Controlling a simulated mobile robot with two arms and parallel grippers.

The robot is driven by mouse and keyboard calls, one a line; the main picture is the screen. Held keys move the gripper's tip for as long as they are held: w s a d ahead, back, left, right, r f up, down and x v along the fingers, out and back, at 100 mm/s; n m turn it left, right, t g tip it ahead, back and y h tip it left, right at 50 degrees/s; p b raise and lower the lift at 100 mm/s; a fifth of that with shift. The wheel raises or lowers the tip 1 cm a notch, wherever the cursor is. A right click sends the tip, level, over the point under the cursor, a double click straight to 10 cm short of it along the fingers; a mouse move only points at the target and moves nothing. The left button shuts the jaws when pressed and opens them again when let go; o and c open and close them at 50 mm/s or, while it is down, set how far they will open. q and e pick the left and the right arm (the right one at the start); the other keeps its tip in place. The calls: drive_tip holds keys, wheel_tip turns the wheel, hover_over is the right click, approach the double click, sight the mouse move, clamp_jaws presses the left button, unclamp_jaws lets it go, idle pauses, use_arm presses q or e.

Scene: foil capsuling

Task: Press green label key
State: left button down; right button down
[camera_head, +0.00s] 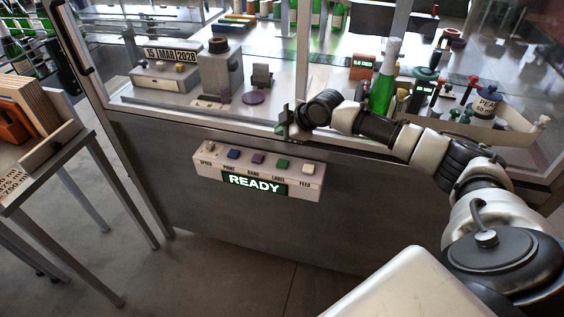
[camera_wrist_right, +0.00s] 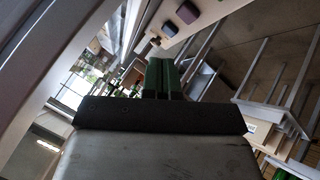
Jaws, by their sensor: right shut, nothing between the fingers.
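The control panel (camera_head: 205,170) hangs on the front of the grey cabinet, with a lit READY display (camera_head: 254,184). The green key (camera_head: 282,163) is on its sloped top above the word LABEL, between the purple key (camera_head: 258,158) and a pale key (camera_head: 308,168) at the right end. My right gripper (camera_head: 284,126) is shut and empty, just above and behind the green key, with a visible gap in the head view. In the right wrist view its dark green fingers (camera_wrist_right: 161,76) are together; I cannot make out the green key there. My left gripper is not in view.
A blue key (camera_head: 233,154) sits left of the purple one. Glass panes and the cabinet's top edge are behind my right arm. A green bottle (camera_head: 382,82) stands close behind the arm. A side table with boxes (camera_head: 40,140) is at left. Space before the panel is clear.

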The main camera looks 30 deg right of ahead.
drive_tip(key=shift+f, duration=0.1)
drive_tip(key=b, duration=0.7)
hover_over(282, 164)
wheel_tip(282, 164, down, 7)
drive_tip(key=shift+d+r, duration=0.1)
drive_tip(key=shift+f, duration=0.9)
drive_tip(key=shift+f, duration=0.1)
idle(0.8)
drive_tip(key=shift+f, duration=0.3)
drive_tip(key=shift+f+b, duration=0.45)
drive_tip(key=shift+f, duration=0.15)
idle(0.6)
drive_tip(key=shift+r, duration=0.1)
drive_tip(key=shift+r+p, duration=0.85)
drive_tip(key=shift+r, duration=0.05)
drive_tip(key=shift+r, duration=0.1)
